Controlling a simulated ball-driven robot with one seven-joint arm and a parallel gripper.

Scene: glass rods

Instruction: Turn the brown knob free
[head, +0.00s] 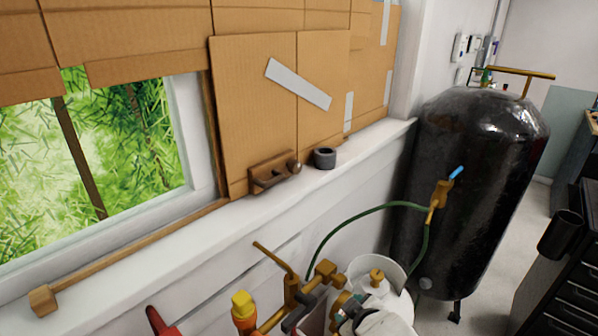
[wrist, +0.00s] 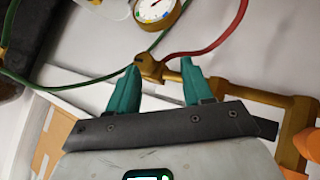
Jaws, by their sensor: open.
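A brown-gold knob (wrist: 149,67) on a brass fitting is in the wrist view, at the tips of my gripper's teal fingers. My gripper (wrist: 162,66) is open, with one finger on each side of the knob's area. The left fingertip looks close to the knob; I cannot tell whether it touches. In the head view my gripper (head: 340,299) is at the bottom, beside the brass valve assembly (head: 292,292). My arm's end partly hides the fittings there, so the knob's exact place in that view is unclear.
A green hose (head: 372,211) runs to the black tank (head: 462,170). In the wrist view a red hose (wrist: 222,38) and a gauge (wrist: 155,8) are close beyond the fingers. A brass pipe (wrist: 255,95) lies to their right. The white sill (head: 150,235) is behind.

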